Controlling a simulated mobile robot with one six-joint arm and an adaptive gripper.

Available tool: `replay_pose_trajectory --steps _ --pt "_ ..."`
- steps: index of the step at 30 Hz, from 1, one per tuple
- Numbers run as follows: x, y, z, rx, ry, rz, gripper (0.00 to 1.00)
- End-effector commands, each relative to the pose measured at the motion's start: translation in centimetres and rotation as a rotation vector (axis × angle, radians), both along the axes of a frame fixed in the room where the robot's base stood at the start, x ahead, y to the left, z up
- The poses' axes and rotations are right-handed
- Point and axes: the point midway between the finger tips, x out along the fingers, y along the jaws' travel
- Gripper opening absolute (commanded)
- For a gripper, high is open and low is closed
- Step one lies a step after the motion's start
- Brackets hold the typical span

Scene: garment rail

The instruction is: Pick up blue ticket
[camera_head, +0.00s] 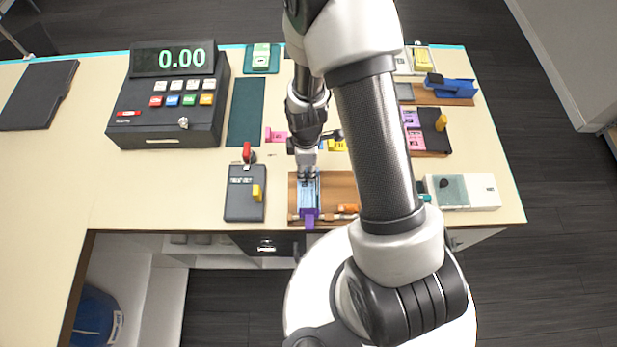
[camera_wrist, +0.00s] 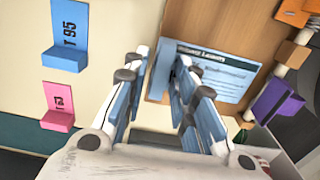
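The blue ticket (camera_wrist: 68,40), an L-shaped tag marked "T 95", is at the upper left in the wrist view, on the pale counter. The pink ticket (camera_wrist: 59,102) is just below it there and also shows in the head view (camera_head: 275,135). In the head view my gripper (camera_head: 308,174) is over the wooden board's blue printed card (camera_wrist: 215,72), apart from the ticket.
The wooden board (camera_head: 338,186) bears the card, a purple piece (camera_head: 309,218) and an orange piece (camera_head: 348,209). A dark terminal (camera_head: 244,200) with a red knob is left of it. A yellow ticket (camera_head: 337,146) lies behind. The cash register (camera_head: 168,105) stands at the back left.

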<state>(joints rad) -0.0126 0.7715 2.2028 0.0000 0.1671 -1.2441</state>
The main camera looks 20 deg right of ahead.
Motion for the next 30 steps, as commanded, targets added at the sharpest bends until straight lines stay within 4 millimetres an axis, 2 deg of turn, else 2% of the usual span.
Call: replay_pose_trajectory --steps 7,15,20,26,30 --pt "0.0 0.0 0.0 0.000 0.000 0.000 0.06" --pt "0.0 0.0 0.0 0.000 0.000 0.000 0.05" --pt "0.1 0.0 0.8 0.000 -0.001 0.000 0.05" --pt "0.1 0.0 3.5 0.000 -0.004 0.000 0.05" --pt "0.2 0.0 6.7 0.000 -0.006 0.000 0.05"
